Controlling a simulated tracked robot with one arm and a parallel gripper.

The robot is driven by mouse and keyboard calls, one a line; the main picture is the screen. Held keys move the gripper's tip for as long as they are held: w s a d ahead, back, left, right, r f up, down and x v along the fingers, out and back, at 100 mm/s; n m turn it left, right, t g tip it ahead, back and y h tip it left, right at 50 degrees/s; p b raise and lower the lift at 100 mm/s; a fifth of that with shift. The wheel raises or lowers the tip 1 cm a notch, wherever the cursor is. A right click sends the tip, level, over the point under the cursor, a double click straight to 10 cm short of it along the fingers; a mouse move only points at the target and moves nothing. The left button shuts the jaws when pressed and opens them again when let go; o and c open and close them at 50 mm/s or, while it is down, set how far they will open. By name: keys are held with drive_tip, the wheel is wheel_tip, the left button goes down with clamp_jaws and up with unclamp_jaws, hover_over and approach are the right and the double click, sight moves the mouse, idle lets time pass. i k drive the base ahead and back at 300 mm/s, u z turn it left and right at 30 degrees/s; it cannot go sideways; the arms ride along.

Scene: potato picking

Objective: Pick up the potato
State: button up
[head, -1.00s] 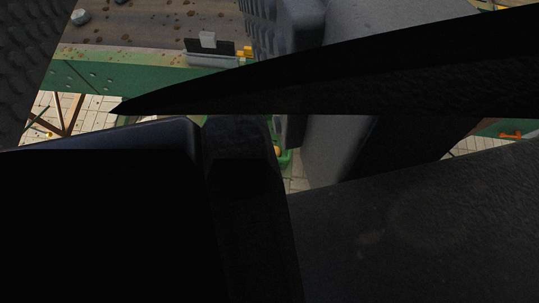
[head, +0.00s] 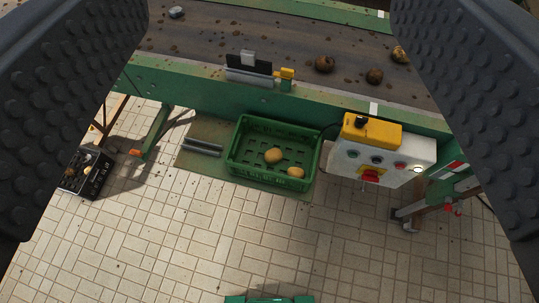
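Two yellow potatoes (head: 274,156) (head: 296,172) lie in the green crate (head: 240,168) on the floor. My gripper (head: 268,110) shows as two large dark ribbed fingers at the left and right edges. They are wide apart with nothing between them close to the camera.
A grey stone-like lump (head: 176,12) lies on the belt at upper left. A sensor bracket (head: 250,68) stands on the green conveyor rail (head: 200,92). A white control box (head: 376,160) hangs in front. A dark crate (head: 85,172) stands at left. The tiled floor is mostly clear.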

sight(399, 55)
drive_tip(key=k, duration=0.35)
drive_tip(key=z, duration=0.8)
drive_tip(key=i, duration=1.4)
drive_tip(key=z, duration=0.35)
drive_tip(key=i, duration=0.95)
drive_tip(key=u, duration=0.25)
